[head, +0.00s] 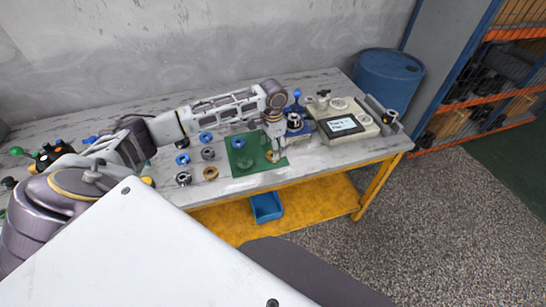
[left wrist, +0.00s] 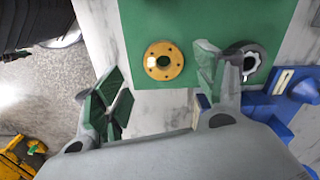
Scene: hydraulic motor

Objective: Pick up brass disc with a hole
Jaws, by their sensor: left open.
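The brass disc with a hole (left wrist: 151,63) lies flat on the green mat in the left wrist view, with small holes around its central one. In the head view the disc (head: 269,156) shows near the mat's right side, partly hidden by my gripper. My left gripper (head: 275,152) is over that part of the mat. In the left wrist view my left gripper (left wrist: 160,85) is open, with its green-padded fingers spread and nothing between them. The disc appears beyond the gap between the fingertips, closer to the right finger. My right gripper is not in view.
A dark grey ring (left wrist: 254,60) lies beside the right finger. A blue fixture (head: 294,124) stands right of the mat (head: 236,187), with a beige device (head: 345,125) beyond. Several blue, grey and brass rings lie left, including a brass ring (head: 210,173). The table's front edge is close.

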